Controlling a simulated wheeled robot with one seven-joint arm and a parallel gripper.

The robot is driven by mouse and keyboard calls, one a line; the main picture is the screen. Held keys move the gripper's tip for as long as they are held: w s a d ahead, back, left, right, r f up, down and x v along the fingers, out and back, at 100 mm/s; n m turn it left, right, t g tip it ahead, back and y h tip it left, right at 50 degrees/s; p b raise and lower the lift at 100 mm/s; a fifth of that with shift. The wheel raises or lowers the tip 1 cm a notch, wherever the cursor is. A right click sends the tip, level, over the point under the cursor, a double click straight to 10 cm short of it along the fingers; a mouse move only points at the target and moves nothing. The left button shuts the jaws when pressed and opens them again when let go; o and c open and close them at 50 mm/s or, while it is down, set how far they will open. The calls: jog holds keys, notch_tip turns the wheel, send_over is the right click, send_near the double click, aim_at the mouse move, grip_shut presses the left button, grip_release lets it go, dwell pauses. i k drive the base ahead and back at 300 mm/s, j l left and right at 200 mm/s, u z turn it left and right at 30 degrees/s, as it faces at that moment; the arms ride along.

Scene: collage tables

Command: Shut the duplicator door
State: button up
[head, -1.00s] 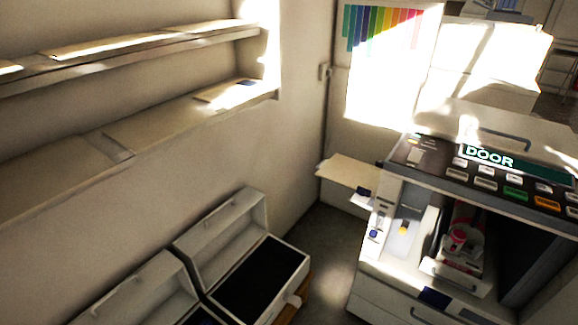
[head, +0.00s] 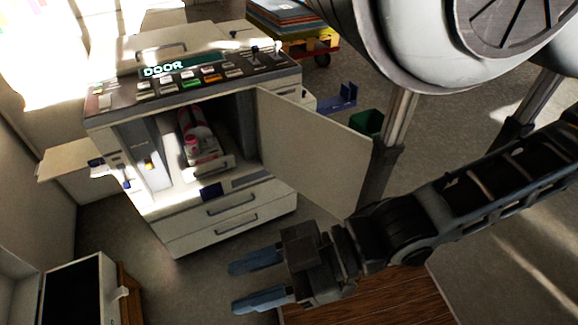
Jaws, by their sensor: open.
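The duplicator (head: 190,130) stands at the left of centre, its display reading "DOOR". Its front compartment is exposed, with a pink and white part (head: 195,135) inside. The pale duplicator door (head: 315,155) is hinged at the right side of the opening and stands swung wide open, out to the right. My gripper (head: 250,282) is in front of the duplicator, below the door in the picture and apart from it. Its two blue-grey fingers are spread, point left and hold nothing.
An open box (head: 80,295) is at the lower left. A side tray (head: 70,160) juts from the duplicator's left. A green bin (head: 367,123) and a cart with stacked sheets (head: 290,20) stand behind the door. Grey floor lies around the duplicator.

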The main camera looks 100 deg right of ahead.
aim_at(327, 161)
jog(key=k+l+z, duration=0.25)
jog(key=k+l, duration=0.6)
jog(key=k, duration=0.4)
jog(key=k+l+z, duration=0.3)
jog(key=k+l, duration=0.75)
jog(key=k, duration=0.15)
